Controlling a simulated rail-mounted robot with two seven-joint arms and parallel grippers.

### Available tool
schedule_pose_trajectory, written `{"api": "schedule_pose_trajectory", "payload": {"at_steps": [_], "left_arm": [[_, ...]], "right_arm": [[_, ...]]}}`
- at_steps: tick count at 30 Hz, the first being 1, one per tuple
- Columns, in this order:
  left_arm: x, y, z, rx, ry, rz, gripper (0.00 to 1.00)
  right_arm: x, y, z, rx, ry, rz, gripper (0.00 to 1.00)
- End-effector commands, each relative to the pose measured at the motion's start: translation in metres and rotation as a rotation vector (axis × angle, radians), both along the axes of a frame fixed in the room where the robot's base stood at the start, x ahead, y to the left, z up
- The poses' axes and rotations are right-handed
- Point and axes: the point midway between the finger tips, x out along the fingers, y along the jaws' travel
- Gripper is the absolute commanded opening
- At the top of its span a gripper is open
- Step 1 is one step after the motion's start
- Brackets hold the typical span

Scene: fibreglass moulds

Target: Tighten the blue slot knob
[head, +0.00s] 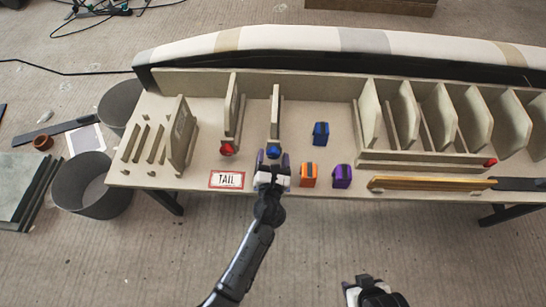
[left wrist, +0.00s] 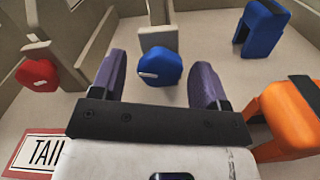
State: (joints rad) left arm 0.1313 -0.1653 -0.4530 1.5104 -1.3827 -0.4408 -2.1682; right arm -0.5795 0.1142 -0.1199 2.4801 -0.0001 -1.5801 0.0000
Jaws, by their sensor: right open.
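The blue slot knob (head: 273,150) sits at the front end of a thin upright slot board (head: 275,112). In the left wrist view the knob (left wrist: 160,66) is a rounded blue piece with a white mark on its left side. My left gripper (head: 271,160) is open, with its purple fingers (left wrist: 158,80) on either side of the knob and a gap to each. The knob appears a little beyond or level with the fingertips; the exact depth is hard to tell. My right gripper (head: 366,285) is open and empty, low in front of the table.
A red knob (head: 227,149) on another board is to the left, above the TAIL card (head: 226,180). A blue block (head: 321,134), orange block (head: 309,175) and purple block (head: 342,176) stand to the right. A yellow bar (head: 430,183) lies along the front edge.

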Motion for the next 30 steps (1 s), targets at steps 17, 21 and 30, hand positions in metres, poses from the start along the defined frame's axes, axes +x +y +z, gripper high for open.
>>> {"api": "schedule_pose_trajectory", "payload": {"at_steps": [17, 21, 30], "left_arm": [[0.000, 0.000, 0.001, 0.005, 0.000, 0.000, 0.20], [0.000, 0.000, 0.006, 0.082, 0.001, -0.002, 0.20], [0.000, 0.001, 0.004, 0.321, -0.008, 0.000, 0.20]], "right_arm": [[0.000, -0.003, 0.001, -0.011, 0.000, 0.007, 0.51], [0.000, -0.003, 0.019, -0.010, 0.003, 0.007, 0.51], [0.000, -0.001, 0.057, -0.005, -0.001, 0.004, 0.51]]}}
